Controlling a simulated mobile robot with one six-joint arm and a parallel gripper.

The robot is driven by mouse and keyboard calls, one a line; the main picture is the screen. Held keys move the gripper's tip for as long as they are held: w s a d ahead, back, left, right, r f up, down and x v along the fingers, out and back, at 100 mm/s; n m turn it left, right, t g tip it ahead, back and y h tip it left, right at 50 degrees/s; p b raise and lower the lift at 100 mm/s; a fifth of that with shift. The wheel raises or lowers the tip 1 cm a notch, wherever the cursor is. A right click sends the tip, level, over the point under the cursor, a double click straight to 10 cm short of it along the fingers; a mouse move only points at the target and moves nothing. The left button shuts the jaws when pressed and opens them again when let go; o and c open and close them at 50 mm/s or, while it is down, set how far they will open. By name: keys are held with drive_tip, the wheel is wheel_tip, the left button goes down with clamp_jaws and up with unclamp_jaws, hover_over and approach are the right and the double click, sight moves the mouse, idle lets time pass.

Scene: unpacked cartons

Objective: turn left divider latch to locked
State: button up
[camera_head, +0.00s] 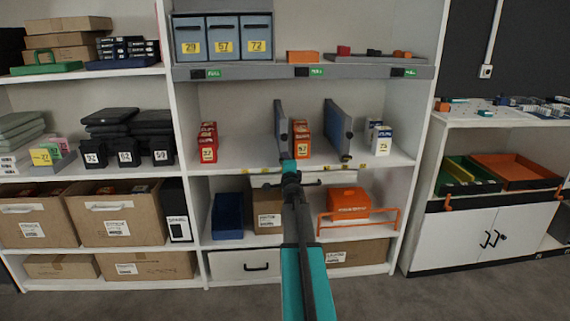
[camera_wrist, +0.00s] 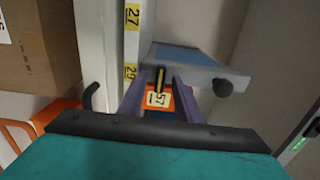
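The left divider (camera_head: 280,130), a blue-grey upright panel, stands on the middle shelf, just beyond the end of my arm. My arm hides its lower front, so its latch cannot be made out in the head view. My gripper (camera_wrist: 160,90) shows two purple-grey fingers, spread apart. A small black piece with a yellow stripe (camera_wrist: 160,78), possibly the latch, shows between the fingers; contact cannot be told. A blue-grey panel with a dark knob (camera_wrist: 222,88) lies just beyond, to the right. The right divider (camera_head: 338,128) stands apart, with dark knobs on its front edge.
Orange boxes (camera_head: 303,138) stand between the dividers, red-orange boxes (camera_head: 208,142) to the left, and white boxes (camera_head: 381,140) to the right. An orange bin (camera_head: 349,202) and a blue bin (camera_head: 228,215) are on the shelf below. Yellow labels mark the shelf edge (camera_wrist: 131,45).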

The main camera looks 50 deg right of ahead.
drive_tip(key=v, duration=1.3)
drive_tip(key=shift+s+a, duration=0.25)
idle(0.4)
idle(0.5)
